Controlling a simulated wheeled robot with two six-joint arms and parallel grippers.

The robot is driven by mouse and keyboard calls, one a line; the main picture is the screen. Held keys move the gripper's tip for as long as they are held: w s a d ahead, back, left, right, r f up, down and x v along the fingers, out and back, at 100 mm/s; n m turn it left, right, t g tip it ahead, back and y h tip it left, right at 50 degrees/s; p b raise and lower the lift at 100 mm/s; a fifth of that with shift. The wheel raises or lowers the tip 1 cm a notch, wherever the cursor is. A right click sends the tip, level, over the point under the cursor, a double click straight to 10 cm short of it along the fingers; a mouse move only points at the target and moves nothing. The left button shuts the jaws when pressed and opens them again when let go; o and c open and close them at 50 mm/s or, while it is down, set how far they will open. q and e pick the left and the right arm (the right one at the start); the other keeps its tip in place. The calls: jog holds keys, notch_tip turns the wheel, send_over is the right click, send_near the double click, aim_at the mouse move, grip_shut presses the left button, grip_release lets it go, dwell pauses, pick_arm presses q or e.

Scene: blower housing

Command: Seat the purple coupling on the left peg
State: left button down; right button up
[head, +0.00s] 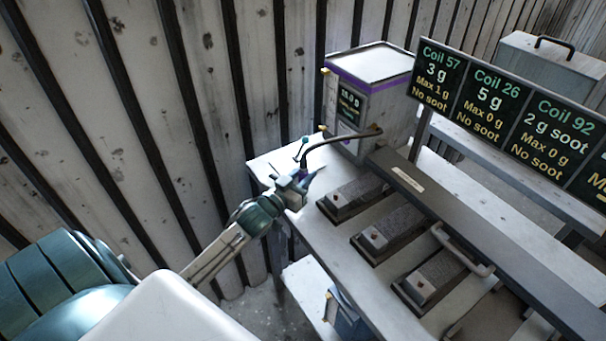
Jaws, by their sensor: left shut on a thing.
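My left gripper (300,182) comes in from the lower left and is at the near left corner of the workbench (275,162). It is shut on the small purple coupling (303,171), which is at the end of a dark hose (335,139). The hose arches back to a grey box with a purple band (375,85). A thin stem with a teal tip (304,140) stands just behind the gripper. The fingers hide much of the coupling, and I cannot make out the left peg or whether the coupling touches it. My right gripper is not in view.
Several dark blocks in recesses (355,197) line the bench to the right, with a grey bar handle (463,250) near one. A long dark rail (450,215) and a sign board (490,100) stand behind them. A ribbed wall (150,110) rises on the left.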

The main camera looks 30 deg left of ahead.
pick_arm(q)
jog(key=c, duration=1.1)
grip_release()
jog(key=shift+s, duration=0.1)
jog(key=shift+s+f, duration=0.1)
jog(key=shift+s, duration=0.4)
jog(key=s+b, duration=0.2)
jog(key=s, duration=0.1)
jog(key=s+b, duration=0.2)
jog(key=s, duration=0.1)
jog(key=s+b, duration=0.2)
jog(key=s, duration=0.1)
jog(key=shift+s+a, duration=0.25)
jog(key=shift+s, duration=0.1)
